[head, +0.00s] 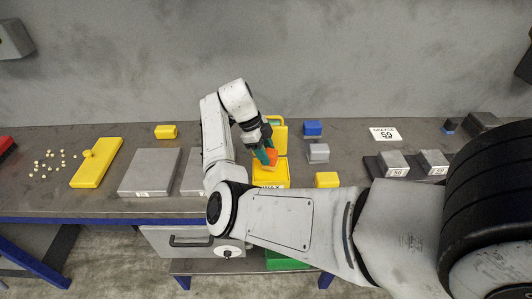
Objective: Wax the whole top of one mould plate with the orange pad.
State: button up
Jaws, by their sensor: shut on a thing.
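My gripper (265,147) is shut on the orange pad (270,157), which has a dark green part at its upper left. The pad is over or in the open yellow wax box (269,184); I cannot tell whether it touches the wax. The box's lid (281,132) stands up behind it. A grey mould plate (149,172) lies flat on the bench at the left, with a small white label on its front edge. A second grey plate (192,174) lies to its right, largely hidden behind my arm.
A yellow board (97,163) and several pale bits (52,160) lie at the left. Yellow (326,180), grey (318,152) and blue (312,128) blocks stand right of the wax box. Labelled grey blocks (393,163) sit further right. A yellow block (165,131) stands behind the plates.

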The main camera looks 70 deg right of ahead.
aim_at(272, 151)
jog(key=shift+r+p, duration=1.35)
jog(key=shift+r, duration=1.2)
